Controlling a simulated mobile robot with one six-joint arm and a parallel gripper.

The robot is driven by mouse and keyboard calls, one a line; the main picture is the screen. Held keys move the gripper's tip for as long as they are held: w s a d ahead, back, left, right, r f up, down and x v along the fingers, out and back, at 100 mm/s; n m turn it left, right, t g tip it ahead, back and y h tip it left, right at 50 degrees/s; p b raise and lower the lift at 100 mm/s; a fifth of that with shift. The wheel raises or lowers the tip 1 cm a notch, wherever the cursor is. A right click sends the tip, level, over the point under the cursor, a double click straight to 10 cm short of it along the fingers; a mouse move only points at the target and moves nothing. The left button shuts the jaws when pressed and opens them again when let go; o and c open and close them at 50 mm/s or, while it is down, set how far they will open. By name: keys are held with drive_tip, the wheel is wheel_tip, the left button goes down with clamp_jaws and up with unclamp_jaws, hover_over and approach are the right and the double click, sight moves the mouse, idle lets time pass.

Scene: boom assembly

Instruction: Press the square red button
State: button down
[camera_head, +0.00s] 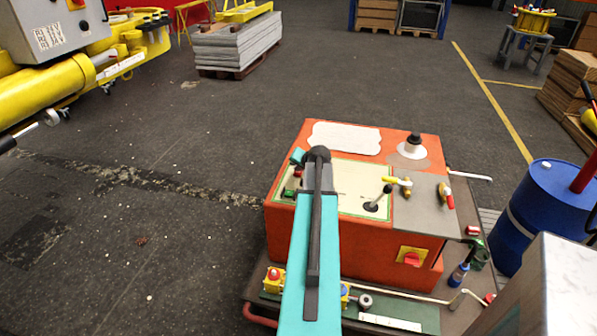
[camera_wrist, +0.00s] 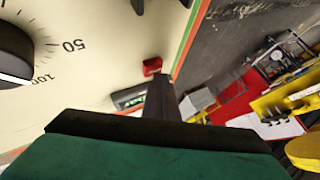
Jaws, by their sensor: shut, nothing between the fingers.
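The square red button (camera_wrist: 152,66) sits on the cream panel near its orange and green edge in the wrist view. In the head view, a small red spot (camera_head: 298,171) at the left of the orange control box, beside my arm, looks like the same button. My gripper (camera_wrist: 160,80) is shut and empty. Its dark fingertips appear just below and slightly right of the button in the wrist view. I cannot tell whether they touch it. In the head view my arm hides part of the panel.
A black dial (camera_wrist: 14,55) with numbers is on the same panel. The orange box (camera_head: 340,245) also carries a lever (camera_head: 377,198) and a red knob on a yellow plate (camera_head: 411,258). A blue barrel (camera_head: 540,215) stands to its right.

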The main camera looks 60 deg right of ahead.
sight(299, 174)
drive_tip(key=shift+r, duration=0.65)
drive_tip(key=shift+r, duration=0.1)
drive_tip(key=shift+r+p, duration=1.35)
drive_tip(key=shift+r, duration=1.05)
